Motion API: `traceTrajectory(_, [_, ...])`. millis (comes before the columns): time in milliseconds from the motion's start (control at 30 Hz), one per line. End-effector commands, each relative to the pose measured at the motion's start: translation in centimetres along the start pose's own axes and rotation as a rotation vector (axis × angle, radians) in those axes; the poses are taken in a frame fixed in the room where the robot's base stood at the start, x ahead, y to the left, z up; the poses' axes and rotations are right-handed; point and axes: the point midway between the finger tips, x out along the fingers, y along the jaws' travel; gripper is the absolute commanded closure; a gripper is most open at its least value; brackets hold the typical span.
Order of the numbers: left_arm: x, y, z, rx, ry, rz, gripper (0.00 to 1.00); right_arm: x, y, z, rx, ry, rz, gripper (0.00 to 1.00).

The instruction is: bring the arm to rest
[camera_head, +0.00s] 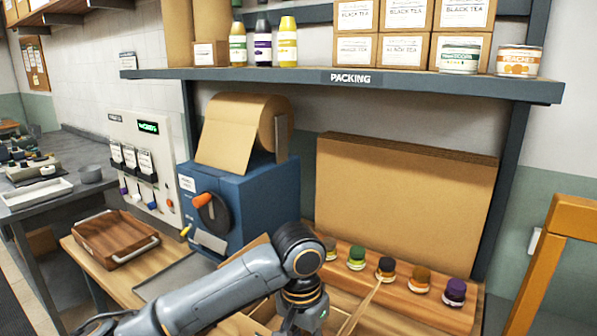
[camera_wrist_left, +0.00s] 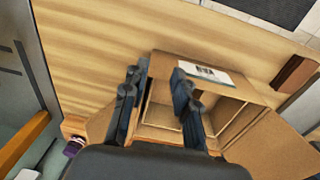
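My left arm (camera_head: 225,285) reaches in from the left over the bench and bends down at the wrist. Its gripper points into or just above an open cardboard box (camera_head: 354,318) at the bottom edge of the head view; the fingertips are cut off there. In the left wrist view the left gripper (camera_wrist_left: 161,75) has its two dark fingers spread apart with nothing between them. Behind them is the open box (camera_wrist_left: 232,105), with inner dividers and a white label (camera_wrist_left: 206,72) on a flap. The exact height of the fingers over the box is unclear. My right gripper is in neither view.
Several small jars (camera_head: 421,279) stand in a row on a wooden strip behind the box. A blue paper dispenser (camera_head: 250,205) and a wooden tray (camera_head: 112,240) are to the left. Flat cardboard (camera_head: 405,200) leans behind, under the packing shelf (camera_head: 300,75). An orange frame (camera_head: 550,255) stands at right.

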Motion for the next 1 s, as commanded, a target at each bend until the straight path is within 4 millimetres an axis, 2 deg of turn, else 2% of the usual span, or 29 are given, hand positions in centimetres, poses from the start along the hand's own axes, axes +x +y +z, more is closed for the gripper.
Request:
traceTrajectory(200, [2.8,2.0,0.8,0.043,0.042,0.068,0.72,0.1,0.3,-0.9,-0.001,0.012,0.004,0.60])
traceTrajectory(433, [6.4,4.5,2.4,0.067,0.128,0.165,0.72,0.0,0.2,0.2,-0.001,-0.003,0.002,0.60])
traceTrajectory(600, [9.4,5.9,4.6,0.034,0.237,0.244,0.72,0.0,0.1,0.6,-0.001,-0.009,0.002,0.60])
traceTrajectory(733, [11.5,5.7,6.9,-0.032,0.313,0.266,0.72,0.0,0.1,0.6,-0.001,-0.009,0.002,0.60])
traceTrajectory(867, [13.5,4.5,10.2,-0.124,0.367,0.249,0.72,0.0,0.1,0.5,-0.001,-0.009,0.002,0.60])
traceTrajectory(1000, [15.6,2.3,14.9,-0.236,0.393,0.184,0.72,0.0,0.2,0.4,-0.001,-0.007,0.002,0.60])
